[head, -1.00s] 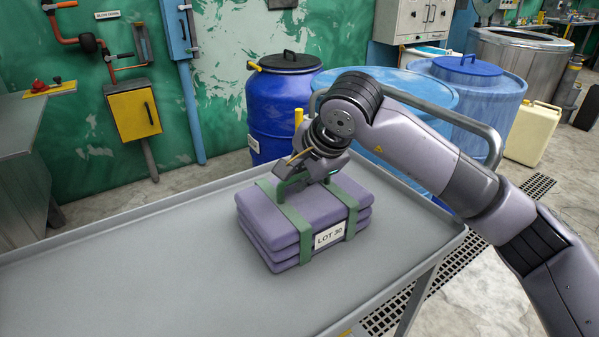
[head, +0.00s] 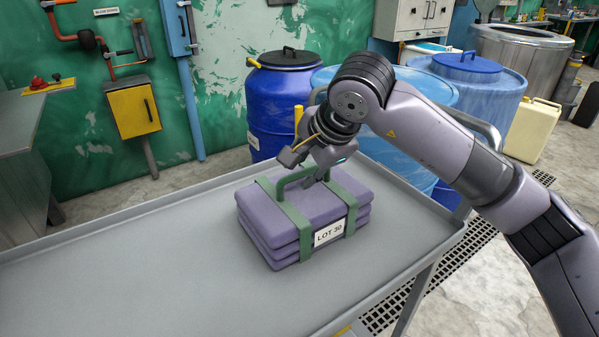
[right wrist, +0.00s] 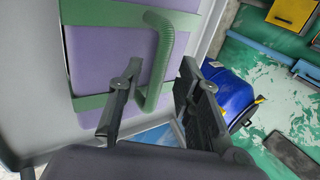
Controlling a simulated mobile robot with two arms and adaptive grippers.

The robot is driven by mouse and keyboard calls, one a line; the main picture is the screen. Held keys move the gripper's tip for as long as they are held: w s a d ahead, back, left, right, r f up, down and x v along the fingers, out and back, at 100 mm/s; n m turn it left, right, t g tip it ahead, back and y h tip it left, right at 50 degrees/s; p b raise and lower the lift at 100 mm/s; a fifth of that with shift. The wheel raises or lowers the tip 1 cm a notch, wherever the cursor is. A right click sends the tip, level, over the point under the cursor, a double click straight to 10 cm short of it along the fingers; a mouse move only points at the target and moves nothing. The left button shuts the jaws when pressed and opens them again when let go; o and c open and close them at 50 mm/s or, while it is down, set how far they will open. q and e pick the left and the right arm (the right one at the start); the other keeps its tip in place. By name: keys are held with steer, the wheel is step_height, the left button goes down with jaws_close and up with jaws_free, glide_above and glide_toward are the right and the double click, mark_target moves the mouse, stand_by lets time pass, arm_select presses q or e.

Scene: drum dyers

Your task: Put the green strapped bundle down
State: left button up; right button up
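The green strapped bundle (head: 262,215) is a stack of folded purple cloth with two green straps, a green handle (head: 292,174) on top and a "LOT 30" label. It rests flat on the grey tray table (head: 150,265), near its right end. My right gripper (head: 303,168) is just above the bundle at the handle, with its fingers spread apart. In the right wrist view the handle (right wrist: 163,60) lies between the two open fingers (right wrist: 160,68), with gaps visible beside it. My left gripper is not in view.
The tray table has a raised rim; its left and front surface is clear. Behind it stand a dark blue drum (head: 278,110) and lighter blue drums (head: 478,95). A cream jerrycan (head: 533,130) stands on the floor at right. A yellow box (head: 133,110) hangs on the green wall.

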arm_select(q)
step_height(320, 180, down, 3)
steer(key=shift+p, duration=0.3)
arm_select(e)
steer(key=v, duration=0.9)
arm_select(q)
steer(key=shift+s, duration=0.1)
arm_select(e)
steer(key=shift+r, duration=0.1)
